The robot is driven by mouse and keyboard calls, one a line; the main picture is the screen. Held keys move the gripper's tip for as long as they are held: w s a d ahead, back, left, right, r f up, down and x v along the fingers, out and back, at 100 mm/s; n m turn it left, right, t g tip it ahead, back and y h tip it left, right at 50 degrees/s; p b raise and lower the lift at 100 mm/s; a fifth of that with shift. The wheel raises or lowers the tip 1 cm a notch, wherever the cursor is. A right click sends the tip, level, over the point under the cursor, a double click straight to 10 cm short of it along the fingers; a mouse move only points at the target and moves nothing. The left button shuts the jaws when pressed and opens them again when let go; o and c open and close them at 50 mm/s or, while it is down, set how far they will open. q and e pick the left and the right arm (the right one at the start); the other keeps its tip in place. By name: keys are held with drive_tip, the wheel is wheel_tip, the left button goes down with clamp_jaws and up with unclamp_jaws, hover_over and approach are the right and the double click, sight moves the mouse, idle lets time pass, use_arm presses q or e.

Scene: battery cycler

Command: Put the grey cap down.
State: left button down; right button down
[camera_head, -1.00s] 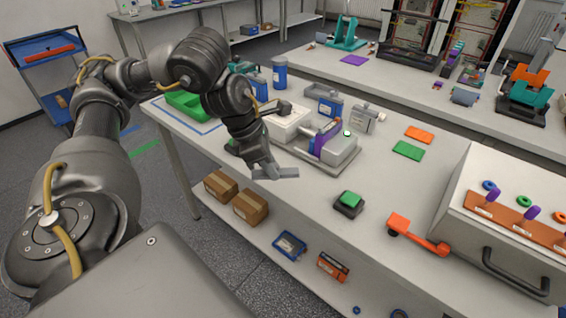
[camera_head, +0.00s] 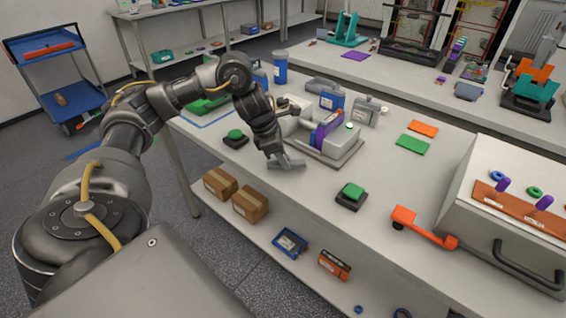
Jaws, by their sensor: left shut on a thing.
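The grey cap (camera_head: 291,164) is a small flat grey piece at the tip of my left gripper (camera_head: 280,159). The gripper points down and is shut on it, hiding part of it. Both are low over the near side of the white table (camera_head: 315,180), just in front of the grey device with a purple clamp (camera_head: 325,130). I cannot tell whether the cap touches the tabletop. My right gripper is not in view.
A green button on a black base (camera_head: 236,138) stands left of the gripper, and another (camera_head: 350,195) to its right. An orange-handled tool (camera_head: 425,228) lies further right, near a large grey box (camera_head: 475,215). Bare tabletop lies between the gripper and the right-hand button.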

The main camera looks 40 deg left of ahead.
use_arm(q)
drive_tip(key=shift+f, duration=0.75)
drive_tip(key=shift+f, duration=0.1)
drive_tip(key=c, duration=1.3)
unclamp_jaws()
